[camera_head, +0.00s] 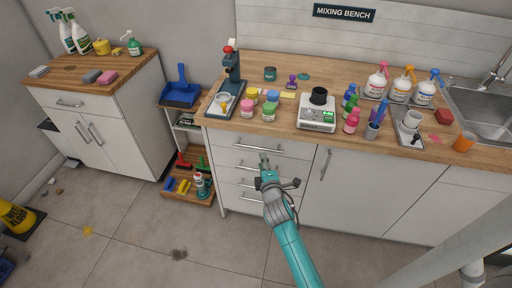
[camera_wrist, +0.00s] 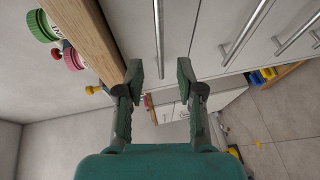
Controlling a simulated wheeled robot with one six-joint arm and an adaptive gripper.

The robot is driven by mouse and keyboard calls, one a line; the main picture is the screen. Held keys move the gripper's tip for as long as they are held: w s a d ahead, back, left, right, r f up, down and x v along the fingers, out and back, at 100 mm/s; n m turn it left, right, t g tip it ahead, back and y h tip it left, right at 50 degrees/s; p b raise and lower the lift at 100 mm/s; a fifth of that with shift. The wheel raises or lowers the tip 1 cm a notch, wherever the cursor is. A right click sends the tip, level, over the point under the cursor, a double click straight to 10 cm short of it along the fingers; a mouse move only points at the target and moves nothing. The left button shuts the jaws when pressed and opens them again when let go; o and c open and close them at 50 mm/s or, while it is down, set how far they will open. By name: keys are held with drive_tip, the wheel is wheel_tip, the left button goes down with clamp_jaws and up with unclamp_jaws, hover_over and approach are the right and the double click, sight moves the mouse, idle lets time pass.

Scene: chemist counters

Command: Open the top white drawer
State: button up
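The top white drawer (camera_head: 232,139) is under the mixing bench worktop, first in a stack of several drawers. Its front looks flush with the cabinet. Its bar handle (camera_head: 277,150) also shows in the wrist view (camera_wrist: 158,35), where it runs lengthwise. My gripper (camera_head: 264,160) is in front of the drawer stack. In the wrist view its two fingers (camera_wrist: 160,82) are apart with nothing gripped. The end of the top handle lies in the gap between the fingertips; I cannot tell how deep, and no contact shows.
Lower drawer handles (camera_wrist: 245,35) run parallel to the top one. The wooden worktop edge (camera_wrist: 93,40) is close above, with several jars on it. A cabinet door with a vertical handle (camera_head: 325,164) is to the right. An open shelf (camera_head: 187,190) stands left; the floor (camera_head: 130,225) is mostly clear.

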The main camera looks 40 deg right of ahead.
sight(258, 148)
drive_tip(key=x, duration=0.9)
drive_tip(key=shift+w+d+f, duration=0.1)
drive_tip(key=shift+f, duration=0.05)
clamp_jaws()
